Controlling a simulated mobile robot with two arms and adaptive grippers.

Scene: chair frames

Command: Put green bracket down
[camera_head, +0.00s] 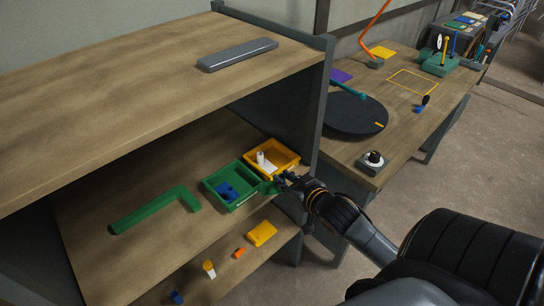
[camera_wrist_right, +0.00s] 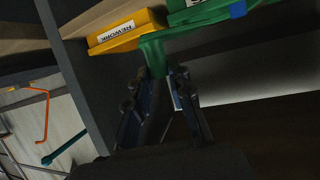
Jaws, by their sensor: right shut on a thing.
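My right gripper (camera_head: 283,182) is at the front edge of the middle shelf, just right of a green bin. In the right wrist view its jaws (camera_wrist_right: 165,92) are shut on the green bracket (camera_wrist_right: 155,50). The bracket's held end is between the fingers and a green arm runs to the upper right, below the bins. In the head view only a small green part of it (camera_head: 271,188) shows by the fingers. A long green L-shaped piece (camera_head: 150,210) is on the shelf at the left. My left gripper is not in view.
A green bin (camera_head: 209,193) holds blue parts and a yellow bin (camera_head: 296,157) holds white parts. The yellow bin is beside the shelf's dark side panel (camera_head: 312,115). Small parts, including a yellow block (camera_head: 262,233), are on the lower shelf.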

